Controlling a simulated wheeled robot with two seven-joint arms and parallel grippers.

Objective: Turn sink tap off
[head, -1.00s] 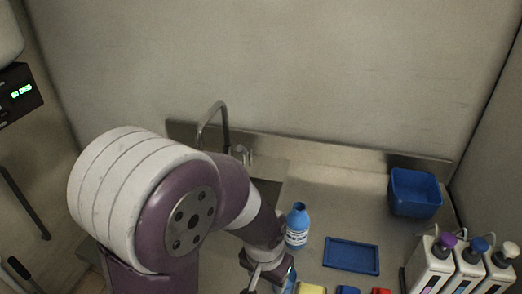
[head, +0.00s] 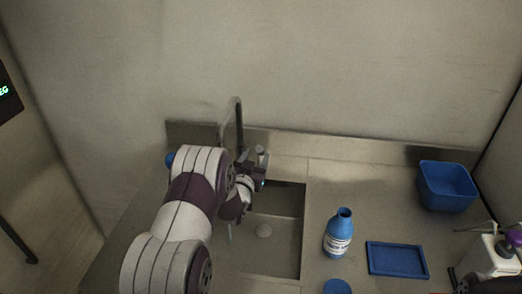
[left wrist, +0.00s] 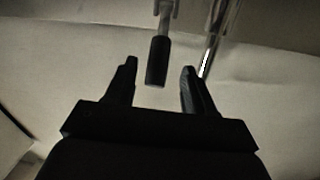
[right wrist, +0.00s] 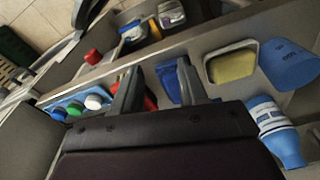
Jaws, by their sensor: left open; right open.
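The sink tap (head: 238,125) is a tall curved metal spout behind the sink (head: 302,235). Its lever (head: 262,156) stands just right of the spout base. In the left wrist view the dark-tipped lever (left wrist: 158,60) hangs between the spread fingers of my left gripper (left wrist: 160,78), with a gap on both sides. The shiny spout (left wrist: 213,42) is right of it. In the head view my left gripper (head: 258,181) is close in front of the lever, partly hidden by my arm. Whether water runs is unclear. My right gripper (right wrist: 158,88) is open and empty.
A blue bottle (head: 338,238), blue tray (head: 397,260) and blue bin (head: 447,187) stand on the counter right of the sink. A white dispenser (head: 490,256) is at far right. In the right wrist view a yellow sponge (right wrist: 232,65) lies near the right fingers.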

